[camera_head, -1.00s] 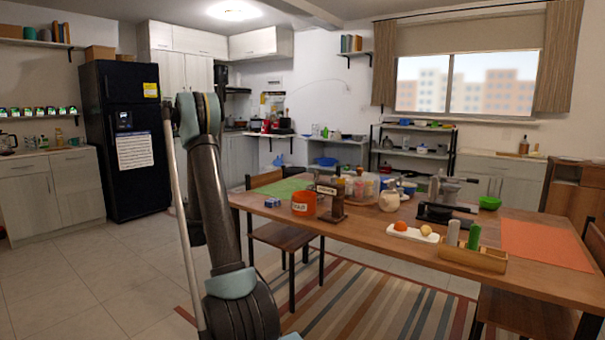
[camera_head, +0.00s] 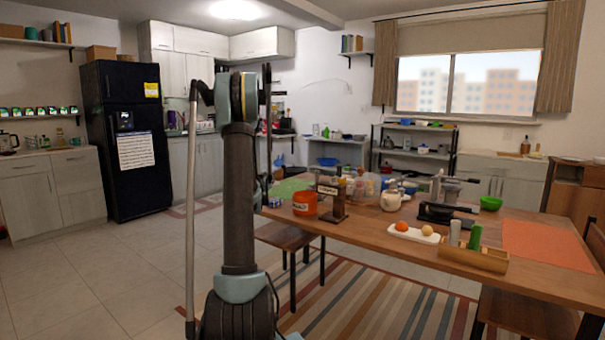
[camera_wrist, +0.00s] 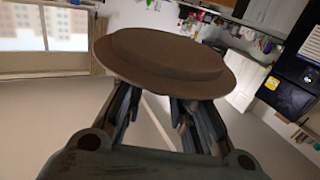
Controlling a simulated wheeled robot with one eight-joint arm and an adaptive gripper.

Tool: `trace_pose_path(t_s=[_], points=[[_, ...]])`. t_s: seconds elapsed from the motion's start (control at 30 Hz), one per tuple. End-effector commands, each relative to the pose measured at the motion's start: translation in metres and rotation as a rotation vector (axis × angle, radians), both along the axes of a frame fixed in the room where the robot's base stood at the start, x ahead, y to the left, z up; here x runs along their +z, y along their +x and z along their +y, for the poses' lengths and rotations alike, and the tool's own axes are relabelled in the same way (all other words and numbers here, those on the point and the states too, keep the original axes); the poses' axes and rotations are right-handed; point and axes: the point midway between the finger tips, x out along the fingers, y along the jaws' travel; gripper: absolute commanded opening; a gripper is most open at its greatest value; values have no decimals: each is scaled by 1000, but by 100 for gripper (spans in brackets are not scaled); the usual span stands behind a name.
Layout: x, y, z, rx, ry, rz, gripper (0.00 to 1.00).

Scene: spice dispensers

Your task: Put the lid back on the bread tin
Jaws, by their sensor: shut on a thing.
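A flat, round brown lid (camera_wrist: 165,62) fills the upper middle of the wrist view. My gripper (camera_wrist: 155,98) is shut on the lid from below, and the finger ends are partly hidden behind it. In the head view, an orange tin (camera_head: 304,204) with a pale label stands upright near the left end of the dining table. The label is too small to read, so I cannot tell surely that this is the bread tin. My arm stands upright left of the tin, and the lid cannot be made out clearly there.
The wooden dining table (camera_head: 400,257) also holds a dark stand (camera_head: 333,203), a white teapot (camera_head: 390,201), a white tray (camera_head: 412,235) and a wooden box (camera_head: 472,256). An orange mat (camera_head: 545,245) lies at its right end. A chair (camera_head: 288,238) is tucked at the table's left front.

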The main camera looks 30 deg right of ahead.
Motion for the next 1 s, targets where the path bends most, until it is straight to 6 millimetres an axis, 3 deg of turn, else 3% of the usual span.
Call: trace_pose_path(t_s=[0.03,0.2,0.4,0.67,1.0], points=[[7,-14,-23,-44,0,0,1],[25,-57,-83,-176,0,0,1],[40,-97,-129,-284,0,1,1],[44,-113,-146,-326,0,1,1],[21,-113,-146,-326,0,1,1]])
